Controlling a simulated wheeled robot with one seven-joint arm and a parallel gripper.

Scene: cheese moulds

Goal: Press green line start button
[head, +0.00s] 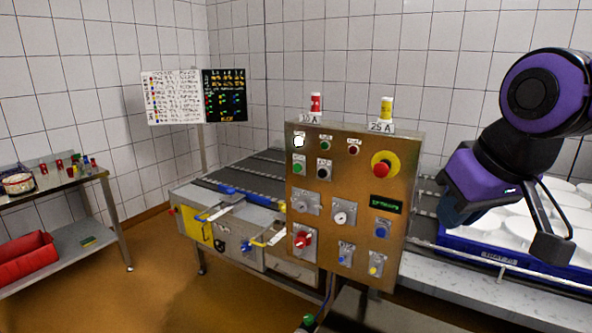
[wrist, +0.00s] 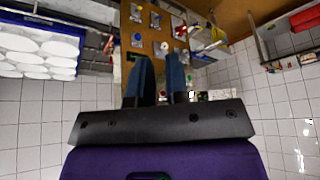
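The brown control panel (head: 345,255) stands in the middle of the head view. A green button (head: 299,168) sits at its upper left, and a smaller green one (head: 325,146) sits above and to its right. I cannot read which is the line start. In the wrist view the panel (wrist: 145,64) appears upside down beyond my fingers. My gripper (head: 455,213) hangs right of the panel in the head view, apart from the buttons. In the wrist view its two blue fingers (wrist: 160,82) are slightly apart with nothing between them.
The panel also has a red stop button (head: 381,169) on yellow, a red rotary switch (head: 302,240) and several other controls. A blue crate (head: 470,240) of white moulds stands behind my gripper. A conveyor (head: 255,180) runs behind the panel. A side table (head: 90,180) stands left.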

